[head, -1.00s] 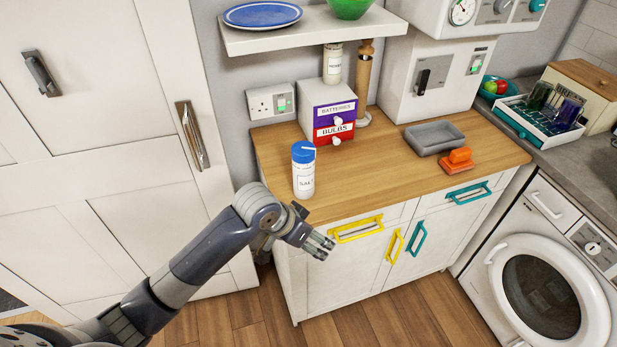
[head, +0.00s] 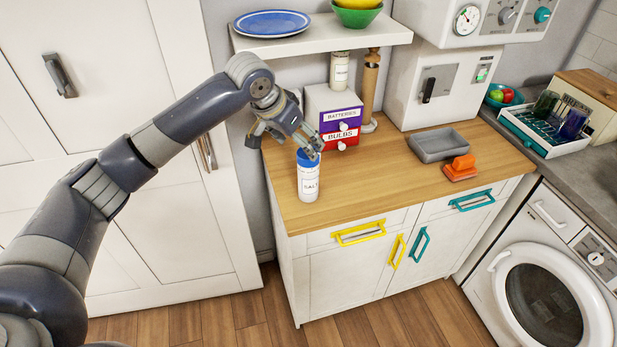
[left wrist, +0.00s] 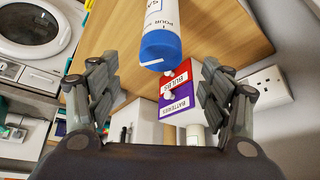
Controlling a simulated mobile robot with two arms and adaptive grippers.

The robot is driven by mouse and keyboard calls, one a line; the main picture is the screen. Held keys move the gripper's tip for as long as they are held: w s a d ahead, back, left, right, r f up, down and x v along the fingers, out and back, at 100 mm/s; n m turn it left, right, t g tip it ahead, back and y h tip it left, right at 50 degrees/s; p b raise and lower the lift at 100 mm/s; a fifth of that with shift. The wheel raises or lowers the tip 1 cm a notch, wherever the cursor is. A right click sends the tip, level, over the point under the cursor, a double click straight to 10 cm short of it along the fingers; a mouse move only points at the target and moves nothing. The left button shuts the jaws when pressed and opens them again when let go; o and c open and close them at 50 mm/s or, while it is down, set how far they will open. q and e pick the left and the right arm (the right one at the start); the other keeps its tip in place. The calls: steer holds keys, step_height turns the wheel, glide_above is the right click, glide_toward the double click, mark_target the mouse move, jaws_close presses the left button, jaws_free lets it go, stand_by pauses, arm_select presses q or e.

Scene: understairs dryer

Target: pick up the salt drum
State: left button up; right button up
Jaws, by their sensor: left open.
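The salt drum (head: 309,184), a white cylinder with a blue lid, stands upright at the left front part of the wooden worktop (head: 400,180). My left gripper (head: 312,146) is open and hangs just above and behind the drum's lid. In the left wrist view the drum (left wrist: 161,40) appears upside down, its blue lid between and just beyond the two spread fingers (left wrist: 157,68). Nothing is held. Contact between fingers and lid cannot be made out. My right gripper is not in view.
The batteries and bulbs drawer box (head: 342,121) stands close behind the gripper. A grey tray (head: 438,144) and an orange object (head: 460,168) lie to the right. A shelf (head: 325,35) hangs above. The front middle of the worktop is clear.

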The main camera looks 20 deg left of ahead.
mark_target(303, 156)
arm_select(q)
steer(key=x, duration=0.2)
steer(key=shift+w+f, duration=0.3)
steer(key=shift+f, duration=0.05)
steer(key=shift+w+f+p, duration=0.1)
steer(key=shift+f+p, duration=0.2)
steer(key=shift+p, duration=0.25)
steer(key=p+x, duration=0.1)
steer(key=x, duration=0.2)
steer(key=shift+d+f, duration=0.15)
steer(key=shift+f, duration=0.15)
steer(key=shift+w+f, duration=0.25)
steer(key=shift+f, duration=0.15)
steer(key=shift+s, duration=0.1)
steer(key=c, duration=0.5)
steer(key=shift+r, duration=0.1)
steer(key=c, duration=1.2)
